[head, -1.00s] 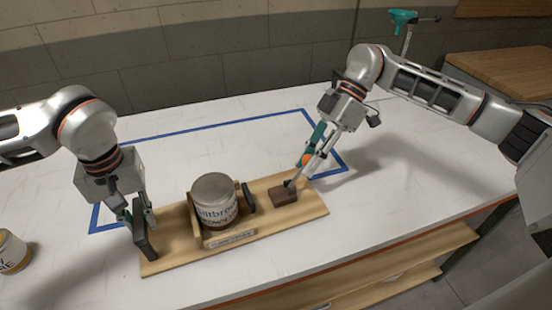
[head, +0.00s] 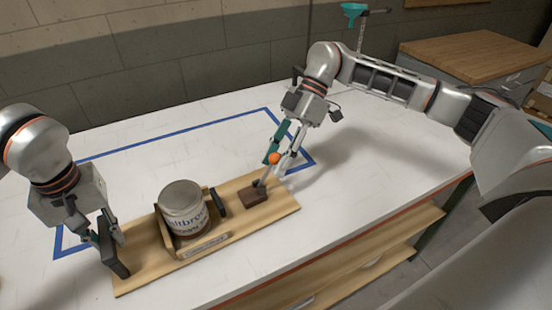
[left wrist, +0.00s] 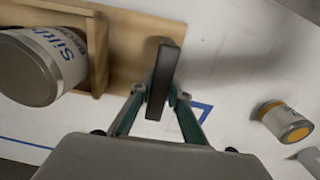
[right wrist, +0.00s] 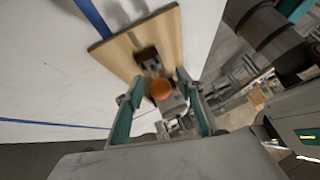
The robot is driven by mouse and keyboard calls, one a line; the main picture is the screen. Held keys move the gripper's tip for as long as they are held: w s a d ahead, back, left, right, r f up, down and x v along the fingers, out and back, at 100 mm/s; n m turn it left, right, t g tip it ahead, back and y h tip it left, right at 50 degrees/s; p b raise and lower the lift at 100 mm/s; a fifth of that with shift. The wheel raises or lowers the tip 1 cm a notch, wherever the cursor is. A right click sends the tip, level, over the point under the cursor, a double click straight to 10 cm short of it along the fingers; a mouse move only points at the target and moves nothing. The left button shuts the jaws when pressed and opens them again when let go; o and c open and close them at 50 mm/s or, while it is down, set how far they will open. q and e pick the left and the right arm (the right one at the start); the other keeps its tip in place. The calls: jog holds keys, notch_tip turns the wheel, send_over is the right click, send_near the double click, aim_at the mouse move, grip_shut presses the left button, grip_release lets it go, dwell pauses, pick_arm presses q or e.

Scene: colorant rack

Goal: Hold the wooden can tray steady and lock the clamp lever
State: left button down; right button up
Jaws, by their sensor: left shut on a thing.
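The wooden can tray (head: 205,250) lies on the white table, with a labelled can (head: 183,210) upright in its holder. My left gripper (head: 109,238) is shut on the black end handle (head: 113,258) of the tray; the left wrist view shows the handle (left wrist: 165,80) between both fingers. The clamp lever (head: 265,177) rises tilted from a dark brown block (head: 252,197) at the tray's other end and carries an orange knob (head: 273,158). My right gripper (head: 283,156) is open at the knob. In the right wrist view the knob (right wrist: 160,90) sits between the spread fingers, apparently clear of both.
Blue tape (head: 200,137) marks a rectangle on the table around and behind the tray. A wooden-topped cabinet (head: 470,55) stands behind at the right. The table behind the tray is clear.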

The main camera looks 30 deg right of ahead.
jog(key=v, duration=1.2)
pick_arm(q)
jog(key=c, duration=1.8)
grip_release()
jog(key=shift+c, duration=0.2)
jog(key=shift+r, duration=0.1)
notch_tip(320, 180, up, 12)
